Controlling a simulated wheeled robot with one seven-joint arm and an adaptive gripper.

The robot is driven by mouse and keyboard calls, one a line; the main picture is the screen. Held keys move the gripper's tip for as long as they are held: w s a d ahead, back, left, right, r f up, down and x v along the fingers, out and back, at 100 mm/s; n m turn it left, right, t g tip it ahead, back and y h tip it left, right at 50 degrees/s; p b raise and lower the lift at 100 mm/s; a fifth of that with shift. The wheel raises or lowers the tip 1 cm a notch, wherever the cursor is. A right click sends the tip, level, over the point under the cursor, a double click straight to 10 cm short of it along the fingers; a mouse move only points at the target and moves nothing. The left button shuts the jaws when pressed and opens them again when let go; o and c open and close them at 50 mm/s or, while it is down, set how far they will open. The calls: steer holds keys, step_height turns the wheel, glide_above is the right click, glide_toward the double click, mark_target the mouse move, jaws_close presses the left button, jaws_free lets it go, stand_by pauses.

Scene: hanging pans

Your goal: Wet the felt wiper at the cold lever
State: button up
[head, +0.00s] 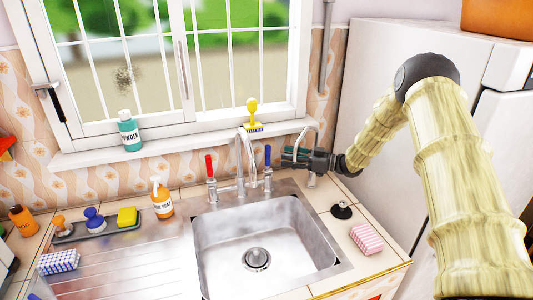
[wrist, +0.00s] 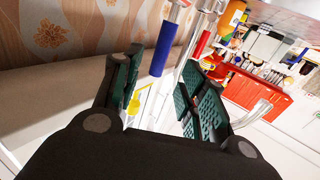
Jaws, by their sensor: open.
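The cold lever, with a blue handle (head: 267,155), stands upright right of the tap spout (head: 247,150). My gripper (head: 292,157) is open and empty just right of it. In the wrist view the blue handle (wrist: 160,55) shows ahead, between the lines of the open fingers (wrist: 164,78); whether they touch it I cannot tell. I cannot tell for sure which object is the felt wiper. Knobbed tools stand on the left: an orange-topped one (head: 60,224) and a blue one (head: 95,217). A black knobbed one (head: 341,211) stands right of the sink.
The red lever (head: 209,167) is left of the spout. The sink basin (head: 213,250) looks empty. A yellow brush (head: 252,112) and powder bottle (head: 129,132) are on the sill.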

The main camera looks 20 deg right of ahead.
mark_target(268, 163)
steer(key=p+x, duration=0.2)
steer(key=x, duration=0.6)
steer(key=shift+a+p, duration=0.2)
steer(key=shift+p, duration=0.1)
jaws_close()
